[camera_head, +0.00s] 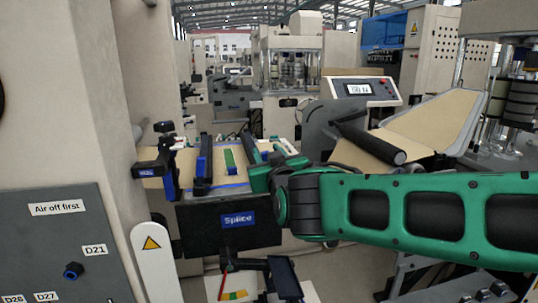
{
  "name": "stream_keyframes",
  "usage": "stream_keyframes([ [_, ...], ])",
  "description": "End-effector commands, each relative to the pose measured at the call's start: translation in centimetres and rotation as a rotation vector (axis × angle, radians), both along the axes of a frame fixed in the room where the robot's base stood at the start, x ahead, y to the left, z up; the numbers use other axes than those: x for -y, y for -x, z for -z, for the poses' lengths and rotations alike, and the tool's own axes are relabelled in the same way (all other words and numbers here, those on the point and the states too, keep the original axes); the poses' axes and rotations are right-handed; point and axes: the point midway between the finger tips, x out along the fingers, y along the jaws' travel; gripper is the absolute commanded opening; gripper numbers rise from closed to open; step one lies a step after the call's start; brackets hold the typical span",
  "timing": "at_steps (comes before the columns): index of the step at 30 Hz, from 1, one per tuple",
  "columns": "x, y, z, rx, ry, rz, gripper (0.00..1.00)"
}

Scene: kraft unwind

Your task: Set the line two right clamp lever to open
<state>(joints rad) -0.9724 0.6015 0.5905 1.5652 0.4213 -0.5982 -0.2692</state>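The splice table (237,219), with a blue "Splice" label on its dark front, stands at the middle. Black and blue clamp parts stand on its top: one at the left (169,180) and a long black bar (202,165) beside it. My green arm reaches in from the right and ends over the table's right side. Dark and blue parts show there too, and I cannot tell which is the line two right clamp lever or how it is set. My gripper (262,166) is partly hidden by my wrist and small in view; its fingers cannot be made out clearly.
A grey panel (60,245) marked "Air off first" and a beige column (75,90) stand close at the left. A black roller (372,144) and a tan sloping web (430,125) lie behind my arm. A display console (358,90) stands farther back.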

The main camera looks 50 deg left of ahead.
Motion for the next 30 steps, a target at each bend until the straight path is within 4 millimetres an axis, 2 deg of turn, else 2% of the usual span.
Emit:
stream_keyframes([
  [8, 0.5, 0.6, 0.0, 0.001, 0.001, -0.005, 0.34],
  [11, 1.7, 1.2, 0.0, 0.0, 0.002, -0.006, 0.34],
  [21, 7.4, 3.5, 0.0, 0.002, 0.001, -0.003, 0.34],
  [25, 8.9, 4.0, 0.0, 0.0, 0.0, -0.001, 0.34],
  [30, 9.7, 4.4, 0.1, 0.0, 0.0, -0.001, 0.34],
])
